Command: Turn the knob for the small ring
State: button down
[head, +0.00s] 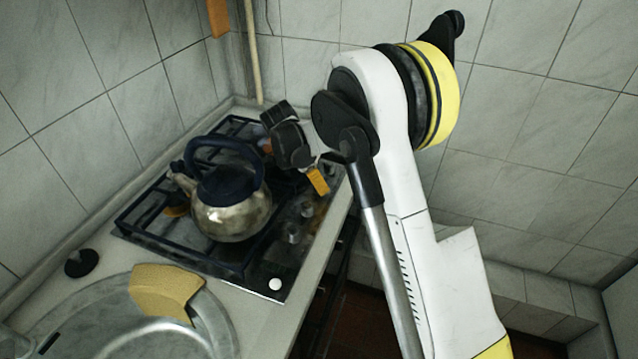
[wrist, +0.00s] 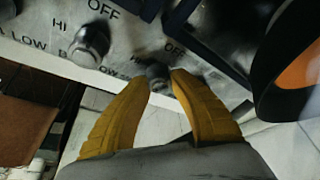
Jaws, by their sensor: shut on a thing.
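My gripper (wrist: 162,80) reaches the front strip of the stove (head: 160,243) with its two orange fingers. In the wrist view the fingertips are on either side of a dark round knob (wrist: 157,72), shut on it. Labels HI, OFF and LOW are printed around the knobs. Another knob (wrist: 92,42) stands free to its left. In the head view my gripper (head: 318,180) is at the far end of the knob row and hides the held knob. Which ring this knob serves cannot be told.
A steel kettle (head: 232,215) with a dark blue lid and handle stands on the grate. Free knobs (head: 293,235) line the right edge. A sink with a yellow sponge-like piece (head: 165,288) is in front. In the wrist view a dark orange-lined object (wrist: 302,66) is close at right.

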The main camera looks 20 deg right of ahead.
dwell(0.3)
jog(key=c, duration=1.1)
grip_release()
jog(key=shift+d, duration=0.1)
jog(key=v, duration=1.2)
jog(key=shift+w, duration=0.1)
